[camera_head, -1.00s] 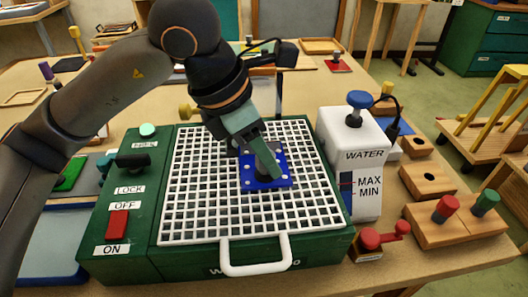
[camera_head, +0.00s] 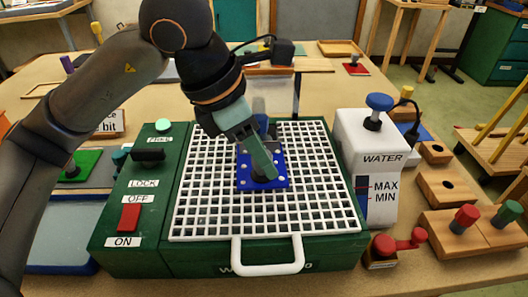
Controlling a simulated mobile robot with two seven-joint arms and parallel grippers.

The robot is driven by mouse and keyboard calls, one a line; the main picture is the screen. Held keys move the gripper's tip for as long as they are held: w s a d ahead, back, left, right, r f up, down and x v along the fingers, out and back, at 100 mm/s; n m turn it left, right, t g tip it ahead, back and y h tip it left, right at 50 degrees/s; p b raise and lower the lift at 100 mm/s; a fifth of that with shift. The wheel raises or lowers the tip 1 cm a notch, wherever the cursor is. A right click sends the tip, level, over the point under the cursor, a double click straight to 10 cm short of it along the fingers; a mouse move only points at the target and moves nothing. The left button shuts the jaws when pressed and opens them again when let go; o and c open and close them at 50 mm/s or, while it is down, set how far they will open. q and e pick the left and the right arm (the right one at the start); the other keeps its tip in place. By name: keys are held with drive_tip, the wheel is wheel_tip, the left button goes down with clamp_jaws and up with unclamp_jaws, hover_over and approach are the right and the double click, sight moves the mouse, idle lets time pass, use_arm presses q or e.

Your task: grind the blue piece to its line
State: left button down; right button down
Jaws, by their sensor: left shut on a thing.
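The blue piece (camera_head: 245,180) is a flat blue plate with pale dots and a dark knob in its middle. It lies on or just over the white grid (camera_head: 205,205) of the green grinder (camera_head: 130,250). My left gripper (camera_head: 264,170) is shut on the knob of the blue piece from above, and its fingers hide part of the plate. The grinding bit behind the plate is mostly hidden by the gripper. A line on the piece cannot be made out. The right gripper is not in view.
The white water tank (camera_head: 376,150) with a blue knob stands right of the grid. The red switch (camera_head: 129,217) and a black lock knob (camera_head: 148,154) sit on the left panel. A white handle (camera_head: 268,268) is in front. Wooden blocks (camera_head: 450,188) stand at right.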

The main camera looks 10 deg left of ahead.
use_arm(q)
drive_tip(key=shift+a, duration=0.1)
drive_tip(key=shift+s+a+b, duration=0.25)
drive_tip(key=shift+a+b, duration=0.2)
drive_tip(key=shift+a, duration=0.85)
drive_tip(key=shift+d, duration=0.15)
drive_tip(key=shift+w+d, duration=0.15)
drive_tip(key=shift+d, duration=0.5)
drive_tip(key=shift+w+d, duration=0.15)
drive_tip(key=shift+d, duration=0.45)
drive_tip(key=shift+d, duration=0.15)
drive_tip(key=shift+d, duration=0.15)
drive_tip(key=shift+w+d+p, duration=0.15)
drive_tip(key=shift+w+d, duration=0.1)
drive_tip(key=shift+d, duration=0.3)
drive_tip(key=shift+w+d+p, duration=0.15)
drive_tip(key=shift+w+d, duration=0.1)
drive_tip(key=shift+d, duration=0.25)
